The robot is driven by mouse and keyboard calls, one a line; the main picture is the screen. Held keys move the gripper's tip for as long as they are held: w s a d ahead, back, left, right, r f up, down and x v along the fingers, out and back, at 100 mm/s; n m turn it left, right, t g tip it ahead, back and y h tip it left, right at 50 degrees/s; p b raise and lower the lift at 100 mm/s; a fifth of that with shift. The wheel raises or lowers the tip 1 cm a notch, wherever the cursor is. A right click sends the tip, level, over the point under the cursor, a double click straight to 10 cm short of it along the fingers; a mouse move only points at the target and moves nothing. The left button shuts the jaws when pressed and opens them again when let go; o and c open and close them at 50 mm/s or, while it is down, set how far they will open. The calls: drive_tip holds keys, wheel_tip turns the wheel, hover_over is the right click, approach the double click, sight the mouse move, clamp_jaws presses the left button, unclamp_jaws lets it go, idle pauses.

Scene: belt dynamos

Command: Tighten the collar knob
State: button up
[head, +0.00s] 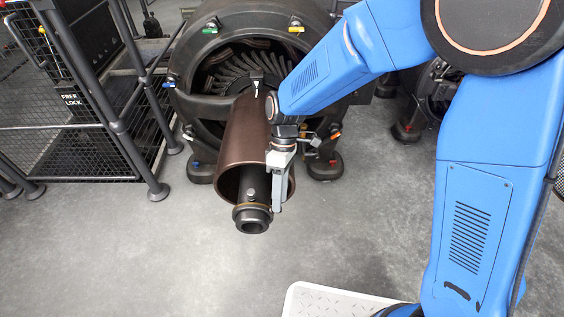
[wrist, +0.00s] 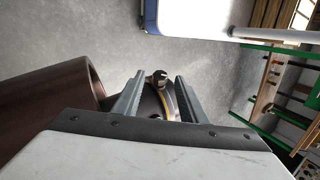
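A dark collar (head: 253,216) with a thin yellow ring sits on the end of the black shaft (head: 252,178) that sticks out of a brown tube. A small metallic knob (head: 251,193) stands up at the collar. In the wrist view the knob (wrist: 157,77) shows between my fingertips, with the dark collar and its yellow ring partly visible behind my gripper (wrist: 160,80). My gripper is open, one finger to each side of the knob in that view. In the head view my gripper (head: 278,207) hangs just right of the collar. Contact with the knob cannot be made out.
The brown tube (head: 243,140) runs back to a large round dynamo housing (head: 190,85) with coloured tags. A mesh cage (head: 70,150) stands at left. Grey floor (head: 150,255) in front is open. Green-framed shelving (wrist: 275,90) shows at right in the wrist view.

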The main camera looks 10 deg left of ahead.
drive_tip(key=v, duration=1.5)
